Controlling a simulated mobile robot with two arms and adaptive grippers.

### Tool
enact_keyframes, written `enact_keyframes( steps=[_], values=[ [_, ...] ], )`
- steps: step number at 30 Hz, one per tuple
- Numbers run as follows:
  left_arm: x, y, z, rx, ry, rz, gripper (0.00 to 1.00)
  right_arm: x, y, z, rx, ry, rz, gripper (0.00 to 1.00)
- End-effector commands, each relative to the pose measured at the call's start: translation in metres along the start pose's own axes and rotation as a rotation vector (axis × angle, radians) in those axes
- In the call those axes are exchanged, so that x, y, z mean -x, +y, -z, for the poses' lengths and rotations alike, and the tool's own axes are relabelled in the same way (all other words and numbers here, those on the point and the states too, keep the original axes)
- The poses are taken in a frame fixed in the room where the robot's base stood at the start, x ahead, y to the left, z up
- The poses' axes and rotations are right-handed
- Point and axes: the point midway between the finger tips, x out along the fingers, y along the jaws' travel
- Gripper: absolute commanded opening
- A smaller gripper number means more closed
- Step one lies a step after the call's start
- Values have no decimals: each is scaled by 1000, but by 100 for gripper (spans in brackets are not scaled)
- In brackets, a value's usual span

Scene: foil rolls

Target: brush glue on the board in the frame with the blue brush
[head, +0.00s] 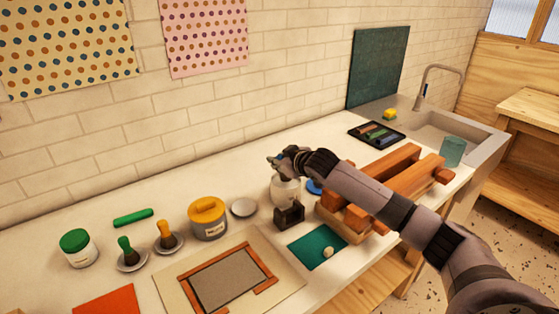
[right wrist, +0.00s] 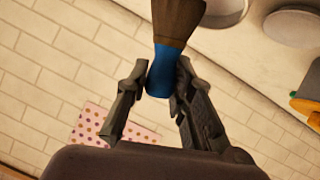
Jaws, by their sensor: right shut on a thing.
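The grey board (head: 225,280) lies flat inside a brown wooden frame (head: 262,272) on a beige sheet at the front of the counter. My right gripper (head: 284,161) is above a pale jar (head: 285,189), behind and to the right of the frame. In the right wrist view its fingers (right wrist: 155,85) are shut on the blue brush (right wrist: 162,72). The brush's blue handle is between the fingers and its wide brown end (right wrist: 178,22) points away from them. In the head view the gripper mostly hides the brush. My left gripper is out of view.
A yellow-lidded tin (head: 208,218), a green brush (head: 127,252), a yellow brush (head: 167,236) and a green-lidded jar (head: 77,248) stand left. A wooden press (head: 405,183) is under my right arm. A teal mat (head: 312,246) lies right of the frame.

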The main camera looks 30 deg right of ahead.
Motion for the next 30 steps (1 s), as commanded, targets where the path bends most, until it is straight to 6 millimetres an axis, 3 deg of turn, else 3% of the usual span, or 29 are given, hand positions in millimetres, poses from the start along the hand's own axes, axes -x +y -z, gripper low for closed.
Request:
enact_keyframes(
  steps=[30],
  values=[
    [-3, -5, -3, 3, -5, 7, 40, -3, -2, -6, 0, -1, 0, 0]
  ],
)
